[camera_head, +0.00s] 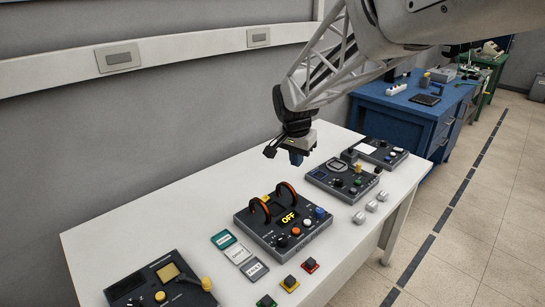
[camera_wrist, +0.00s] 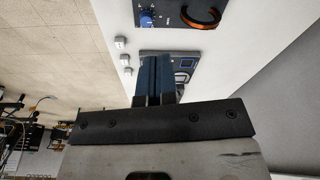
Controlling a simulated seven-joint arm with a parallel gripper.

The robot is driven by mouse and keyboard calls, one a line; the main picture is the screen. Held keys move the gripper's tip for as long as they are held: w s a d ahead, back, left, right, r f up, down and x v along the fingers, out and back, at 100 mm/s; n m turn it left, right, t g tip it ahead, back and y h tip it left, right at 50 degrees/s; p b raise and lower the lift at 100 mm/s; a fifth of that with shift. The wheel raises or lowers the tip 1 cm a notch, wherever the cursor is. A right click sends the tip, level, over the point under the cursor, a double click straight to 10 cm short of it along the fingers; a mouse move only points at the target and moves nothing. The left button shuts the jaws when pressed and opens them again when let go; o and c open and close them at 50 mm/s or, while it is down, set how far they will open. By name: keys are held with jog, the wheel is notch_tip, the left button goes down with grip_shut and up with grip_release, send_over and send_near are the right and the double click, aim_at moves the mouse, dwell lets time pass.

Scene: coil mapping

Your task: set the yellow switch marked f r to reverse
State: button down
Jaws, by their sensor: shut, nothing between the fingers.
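Several yellow parts show in the head view, but I cannot read an F R marking on any. A yellow block with a dark top (camera_head: 289,282) sits on the table's front edge area, between a green and a red one. A small yellow knob (camera_head: 160,296) and a yellow-ended part (camera_head: 206,283) are on the left panel. A yellow piece (camera_head: 265,199) is by the orange rings on the middle panel. My gripper (camera_head: 296,159) is shut and empty, above the table behind the middle panel. Its blue fingers (camera_wrist: 158,79) show together in the wrist view.
The middle panel (camera_head: 248,222) has two upright orange rings and an "OFF" display. The left panel (camera_head: 126,292) and right panel (camera_head: 318,180) flank it. Label cards (camera_head: 238,254) lie between panels. White blocks (camera_head: 371,206) lie at right. The table's back left (camera_head: 130,226) is clear.

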aim_at(267, 196)
jog(key=w+a+f+m, duration=0.2)
jog(key=w+a+f, duration=0.8)
jog(key=w, duration=0.3)
jog(key=shift+a+m, duration=0.3)
jog(key=shift+a, duration=0.35)
jog(key=shift+f, duration=0.1)
jog(key=f, duration=0.4)
jog(key=w+d+f, duration=0.1)
jog(key=f, duration=0.8)
jog(key=shift+w+d+f, duration=0.25)
jog(key=shift+f, duration=0.05)
jog(key=shift+d+f, duration=0.1)
